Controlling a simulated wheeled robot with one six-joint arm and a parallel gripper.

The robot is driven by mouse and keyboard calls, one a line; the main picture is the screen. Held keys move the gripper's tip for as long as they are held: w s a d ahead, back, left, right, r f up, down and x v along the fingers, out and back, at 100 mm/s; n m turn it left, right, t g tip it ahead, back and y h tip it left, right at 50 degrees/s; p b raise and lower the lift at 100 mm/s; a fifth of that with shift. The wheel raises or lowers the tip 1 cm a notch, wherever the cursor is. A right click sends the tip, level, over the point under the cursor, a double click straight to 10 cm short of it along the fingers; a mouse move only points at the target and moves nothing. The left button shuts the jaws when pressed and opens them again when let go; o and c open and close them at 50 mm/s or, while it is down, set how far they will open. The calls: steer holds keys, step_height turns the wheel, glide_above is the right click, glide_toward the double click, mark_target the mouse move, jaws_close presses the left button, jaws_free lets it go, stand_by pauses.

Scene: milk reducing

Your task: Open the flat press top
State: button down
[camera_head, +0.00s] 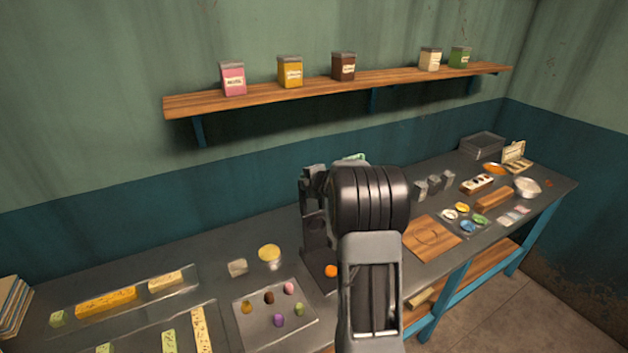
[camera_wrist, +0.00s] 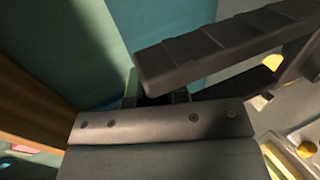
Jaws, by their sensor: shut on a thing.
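The flat press (camera_head: 316,225) is a dark frame standing on the bench just left of my arm in the head view. Its right side is hidden behind my arm. An orange disc (camera_head: 331,271) shows low at its front. In the wrist view, a dark ridged bar, seemingly part of the flat press top (camera_wrist: 225,45), slants up to the right. My gripper (camera_wrist: 156,97) is shut on the dark press part just beyond its bolted body. The exact contact is mostly hidden.
Left of the press are a tray (camera_head: 250,333) of small coloured pieces, a yellow round dish (camera_head: 269,253) and long bars. Right are a wooden board (camera_head: 432,239), small grey blocks and a palette. A shelf (camera_head: 340,90) with several jars hangs above. Bench gaps are narrow.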

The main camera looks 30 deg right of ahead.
step_height(320, 180, down, 2)
steer(key=shift+w+a+f+g, duration=0.1)
steer(key=shift+g, duration=0.2)
steer(key=shift+w, duration=0.1)
stand_by(0.5)
steer(key=c, duration=1.1)
jaws_free()
steer(key=shift+w, duration=0.1)
steer(key=d+v, duration=0.1)
steer(key=v, duration=1.3)
steer(key=shift+a, duration=0.35)
